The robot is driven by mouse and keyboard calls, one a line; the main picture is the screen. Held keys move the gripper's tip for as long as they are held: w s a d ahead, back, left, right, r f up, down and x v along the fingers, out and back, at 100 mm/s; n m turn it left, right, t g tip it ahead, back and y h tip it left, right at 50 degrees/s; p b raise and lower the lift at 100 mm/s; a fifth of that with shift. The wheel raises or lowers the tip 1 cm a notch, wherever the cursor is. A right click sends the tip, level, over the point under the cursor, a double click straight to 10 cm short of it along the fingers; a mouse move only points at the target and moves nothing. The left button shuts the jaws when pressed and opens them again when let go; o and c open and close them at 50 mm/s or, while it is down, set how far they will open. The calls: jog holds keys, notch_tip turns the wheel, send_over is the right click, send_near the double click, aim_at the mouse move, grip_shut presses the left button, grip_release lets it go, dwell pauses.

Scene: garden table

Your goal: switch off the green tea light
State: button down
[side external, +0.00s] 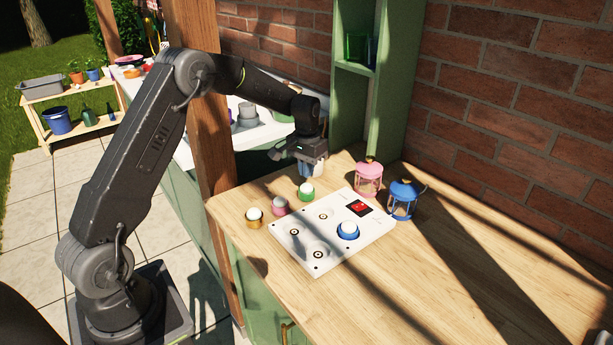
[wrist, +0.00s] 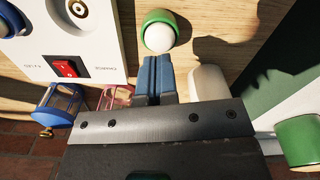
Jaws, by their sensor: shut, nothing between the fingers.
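The green tea light (side external: 306,193), a short green cup with a white domed top, stands upright on the wooden table just beyond the far corner of a white panel. In the wrist view the green tea light (wrist: 161,17) is at the top centre. I cannot tell whether it is lit. My gripper (side external: 307,174) is above and slightly behind it in the side view. In the wrist view my gripper's blue fingers (wrist: 157,61) are shut together and empty, their tips close below the white dome; I cannot tell whether they touch it.
The white panel (side external: 325,259) has several round sockets, a blue tea light (side external: 348,231) and a red switch (side external: 359,207). Pink (side external: 280,206) and gold (side external: 254,219) tea lights stand beside it. Pink (side external: 369,180) and blue (side external: 403,200) lanterns stand near the brick wall. The table's right side is clear.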

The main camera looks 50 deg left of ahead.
jog(key=shift+r, duration=2.3)
